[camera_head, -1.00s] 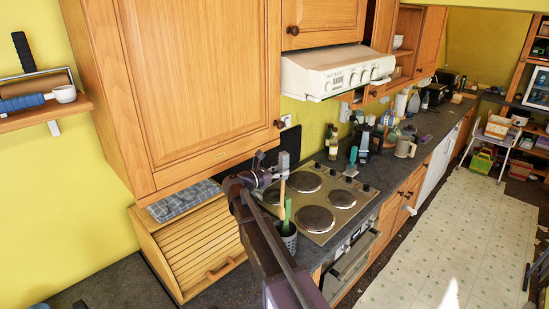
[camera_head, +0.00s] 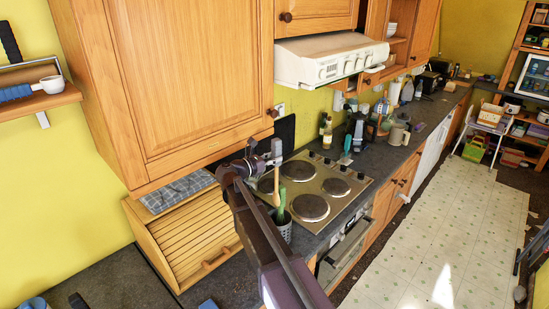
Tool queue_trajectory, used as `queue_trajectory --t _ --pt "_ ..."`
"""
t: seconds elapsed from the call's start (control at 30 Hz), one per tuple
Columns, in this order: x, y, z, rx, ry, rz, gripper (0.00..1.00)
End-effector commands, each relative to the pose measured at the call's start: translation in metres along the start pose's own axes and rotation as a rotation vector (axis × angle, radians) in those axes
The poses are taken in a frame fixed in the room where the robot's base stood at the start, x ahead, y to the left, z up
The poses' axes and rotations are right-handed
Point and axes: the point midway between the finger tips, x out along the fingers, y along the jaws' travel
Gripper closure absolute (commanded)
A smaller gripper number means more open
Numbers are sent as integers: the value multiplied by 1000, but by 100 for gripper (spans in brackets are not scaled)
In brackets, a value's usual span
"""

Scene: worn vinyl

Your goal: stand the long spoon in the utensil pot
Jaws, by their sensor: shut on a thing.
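The long spoon (camera_head: 276,187) shows as a light wooden stick, roughly upright, below the tip of my gripper (camera_head: 275,155). My gripper is shut on its upper part. The utensil pot (camera_head: 286,231), dark grey, stands on the worktop just left of the hob, partly behind my arm. A green utensil (camera_head: 281,207) stands up out of it. The spoon's lower end is close beside the green utensil in the picture; my arm and the utensil hide whether it is inside the rim.
The hob (camera_head: 318,190) lies right of the pot. A wooden bread bin (camera_head: 185,240) with a folded cloth stands to the left. A wall cupboard (camera_head: 165,90) and a cooker hood (camera_head: 330,60) hang above. Bottles (camera_head: 326,132) stand behind the hob.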

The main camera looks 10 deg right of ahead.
Motion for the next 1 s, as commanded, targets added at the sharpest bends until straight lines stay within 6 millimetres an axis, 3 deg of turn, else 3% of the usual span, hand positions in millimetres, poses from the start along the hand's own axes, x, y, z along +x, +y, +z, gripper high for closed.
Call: queue_trajectory --t 1.0 --pt "2 0 -60 0 0 -1 100"
